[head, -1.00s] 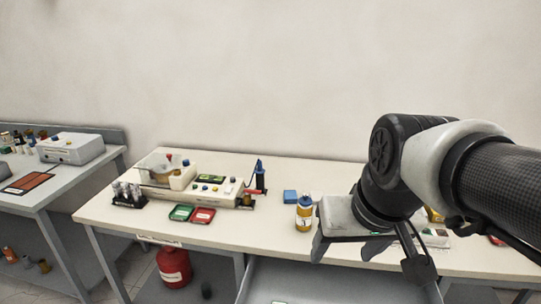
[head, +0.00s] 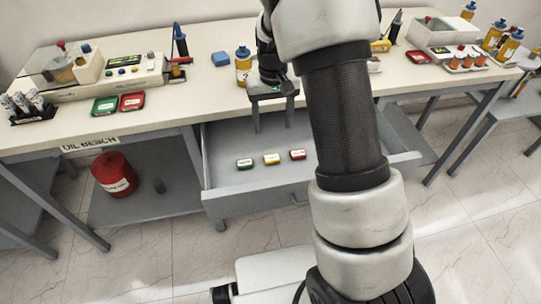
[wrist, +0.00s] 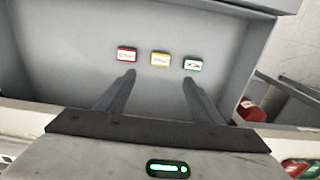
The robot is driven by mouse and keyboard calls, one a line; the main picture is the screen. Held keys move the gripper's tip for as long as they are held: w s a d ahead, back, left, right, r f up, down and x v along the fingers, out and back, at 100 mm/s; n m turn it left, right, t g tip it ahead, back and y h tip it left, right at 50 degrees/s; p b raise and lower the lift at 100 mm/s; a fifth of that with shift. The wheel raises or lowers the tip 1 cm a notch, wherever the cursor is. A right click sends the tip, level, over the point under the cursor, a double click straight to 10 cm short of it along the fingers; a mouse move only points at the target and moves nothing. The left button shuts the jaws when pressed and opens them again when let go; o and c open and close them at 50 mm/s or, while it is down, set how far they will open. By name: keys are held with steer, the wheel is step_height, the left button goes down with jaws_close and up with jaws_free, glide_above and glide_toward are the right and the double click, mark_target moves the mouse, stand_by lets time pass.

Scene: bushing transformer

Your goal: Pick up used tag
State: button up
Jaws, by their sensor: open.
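Three small tags lie in a row on the floor of the open drawer. In the head view they are a green tag (head: 244,163), a yellow tag (head: 271,159) and a red tag (head: 297,154). The wrist view shows the red tag (wrist: 126,54), yellow tag (wrist: 160,59) and green tag (wrist: 193,63) in reverse order. Their lettering is too small to read, so I cannot tell which says used. My gripper (head: 274,128) is open and empty, pointing down above the drawer's back part. In the wrist view its fingertips (wrist: 158,79) are apart from the tags, with the yellow tag between their lines.
The grey drawer (head: 262,188) has raised walls around the tags. A red canister (head: 114,174) stands below left.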

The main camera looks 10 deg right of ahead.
mark_target(272, 159)
step_height(272, 159, down, 15)
steer(key=shift+a+r+b, duration=0.1)
steer(key=shift+b, duration=0.55)
steer(key=shift+c, duration=0.2)
steer(key=c, duration=1.1)
